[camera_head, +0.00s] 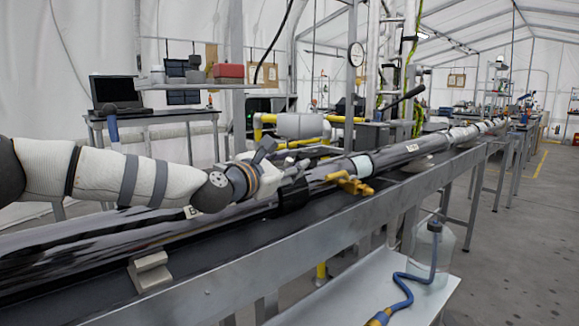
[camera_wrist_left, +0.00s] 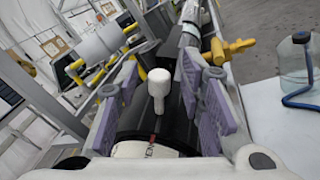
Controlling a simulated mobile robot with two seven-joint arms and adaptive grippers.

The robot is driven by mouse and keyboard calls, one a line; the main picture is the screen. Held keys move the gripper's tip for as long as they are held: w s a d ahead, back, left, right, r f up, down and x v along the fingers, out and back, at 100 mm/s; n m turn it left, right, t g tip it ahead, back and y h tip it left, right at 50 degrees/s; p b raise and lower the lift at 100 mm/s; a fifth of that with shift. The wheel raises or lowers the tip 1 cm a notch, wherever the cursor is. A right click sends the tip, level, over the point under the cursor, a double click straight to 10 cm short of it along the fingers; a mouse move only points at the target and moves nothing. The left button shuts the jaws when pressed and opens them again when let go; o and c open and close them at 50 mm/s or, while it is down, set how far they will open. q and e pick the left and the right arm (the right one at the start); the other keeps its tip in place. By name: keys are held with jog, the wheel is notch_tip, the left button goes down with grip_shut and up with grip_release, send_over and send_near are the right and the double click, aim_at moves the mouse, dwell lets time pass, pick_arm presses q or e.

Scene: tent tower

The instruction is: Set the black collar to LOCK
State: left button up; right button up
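The black collar (camera_head: 293,196) is a dark band around the long glossy tube (camera_head: 228,218) in the head view. In the left wrist view the collar's dark surface (camera_wrist_left: 139,116) shows between my fingers. A white knob on a short stem (camera_wrist_left: 159,82) stands up there. Below it is a white label (camera_wrist_left: 142,150) with dark lettering and a small red mark; I cannot read it surely. My left gripper (camera_head: 284,171) is just above the collar. In the left wrist view its purple-padded fingers are apart on either side of the knob, with gaps visible. My right gripper is not in view.
A yellow-brass valve (camera_head: 354,185) sticks out from the tube just beyond the collar. A grey rail (camera_head: 240,262) runs along the near side. A clear jug (camera_head: 432,256) with a blue hose stands on a white shelf. The aisle at right is clear.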

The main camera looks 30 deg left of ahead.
pick_arm(q)
grip_shut()
jog(key=shift+a, duration=0.1)
jog(key=shift+w+a+r+n+g, duration=0.2)
jog(key=shift+a+r+n, duration=0.1)
jog(key=shift+a+n, duration=0.3)
jog(key=shift+w+a+r+n+g, duration=0.15)
jog(key=shift+a+r+n, duration=0.2)
jog(key=shift+n, duration=0.45)
jog(key=shift+w+a+r+n+g+p, duration=0.15)
jog(key=shift+a+n+p, duration=0.15)
jog(key=shift+a+n, duration=0.25)
jog(key=shift+w+a+r+n+g+p, duration=0.15)
jog(key=shift+a+n+p, duration=0.1)
jog(key=shift+a+n, duration=0.25)
jog(key=shift+w+a+f+n+g+p, duration=0.15)
jog(key=shift+w+a+n+g+p, duration=0.05)
jog(key=shift+a+n, duration=0.35)
jog(key=shift+w+a+f+n+g+p, duration=0.1)
jog(key=shift+w+a+n+g+p, duration=0.1)
jog(key=shift+a+n, duration=0.25)
jog(key=shift+w+a+f, duration=0.15)
jog(key=shift+a+f, duration=0.05)
jog(key=shift+a, duration=0.35)
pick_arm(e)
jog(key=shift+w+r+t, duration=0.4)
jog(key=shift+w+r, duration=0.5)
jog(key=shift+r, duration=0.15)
